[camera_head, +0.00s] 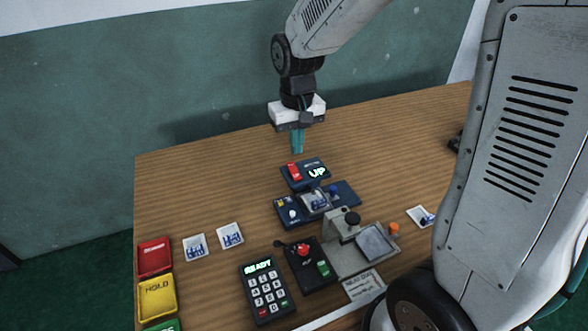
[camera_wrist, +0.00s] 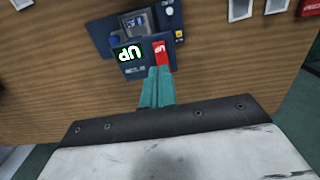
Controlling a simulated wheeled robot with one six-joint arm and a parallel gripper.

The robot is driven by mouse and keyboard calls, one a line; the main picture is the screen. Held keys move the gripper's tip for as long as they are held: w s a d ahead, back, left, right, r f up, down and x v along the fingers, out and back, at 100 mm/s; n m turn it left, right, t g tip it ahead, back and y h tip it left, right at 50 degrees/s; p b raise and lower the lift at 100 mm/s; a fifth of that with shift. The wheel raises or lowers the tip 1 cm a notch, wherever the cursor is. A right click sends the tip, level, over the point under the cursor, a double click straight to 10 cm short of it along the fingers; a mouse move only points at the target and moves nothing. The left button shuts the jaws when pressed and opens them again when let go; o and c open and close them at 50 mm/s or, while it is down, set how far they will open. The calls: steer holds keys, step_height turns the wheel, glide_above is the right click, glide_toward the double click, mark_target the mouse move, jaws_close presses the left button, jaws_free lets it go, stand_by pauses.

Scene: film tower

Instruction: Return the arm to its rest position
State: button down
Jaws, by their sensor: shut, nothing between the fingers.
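My gripper (camera_head: 298,141) hangs from my arm above the back of the wooden table, with its teal fingers pointing down and closed together. Nothing shows between the fingers. It also shows in the wrist view (camera_wrist: 157,72), where the fingertips overlap the edge of the blue switch box. That box (camera_head: 318,180) has a red rocker switch (camera_head: 295,172) and a lit display reading "UP" (camera_head: 317,173). In the head view the fingertips appear just behind and above the box. I cannot tell whether they touch it.
Coloured trays (camera_head: 155,257) line the left edge. Photo cards (camera_head: 230,236) lie nearby. The back right of the table is mostly clear.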

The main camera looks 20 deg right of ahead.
stand_by(0.4)
steer(key=s+d+r, duration=0.1)
steer(key=s+r, duration=0.2)
steer(key=s, duration=0.5)
steer(key=s+d+r+t, duration=0.1)
steer(key=s+r, duration=0.3)
steer(key=s, duration=0.4)
steer(key=s+d+r, duration=0.1)
steer(key=s+r, duration=0.3)
steer(key=s, duration=0.4)
steer(key=shift+r, duration=0.15)
